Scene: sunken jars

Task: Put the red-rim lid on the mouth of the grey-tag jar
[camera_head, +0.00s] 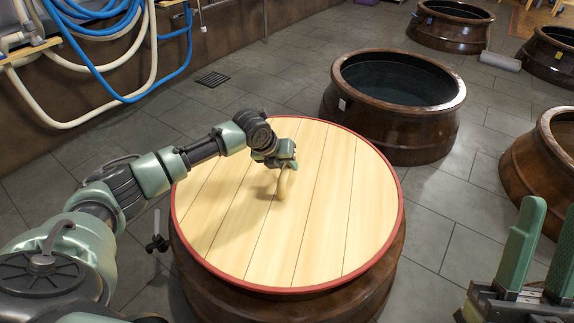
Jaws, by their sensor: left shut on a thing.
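The red-rim lid (330,230), round with pale wooden planks, lies flat over the mouth of a brown jar (300,308) in the near middle. Whether it rests fully on that jar's rim I cannot tell. My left gripper (284,168) is shut on the lid's wooden handle (287,184) near the lid's middle. A brown jar with a pale grey tag (342,104) stands behind and to the right. This grey-tag jar (420,138) has an open, dark mouth. My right gripper (540,255) is open and empty at the lower right, its fingers pointing up.
More open brown jars stand at the far right: one at the top (452,36), one with a yellow tag (556,62), and one at the right edge (525,175). Blue and cream hoses (110,90) hang on the left wall. Grey tiled floor (450,205) is clear between the jars.

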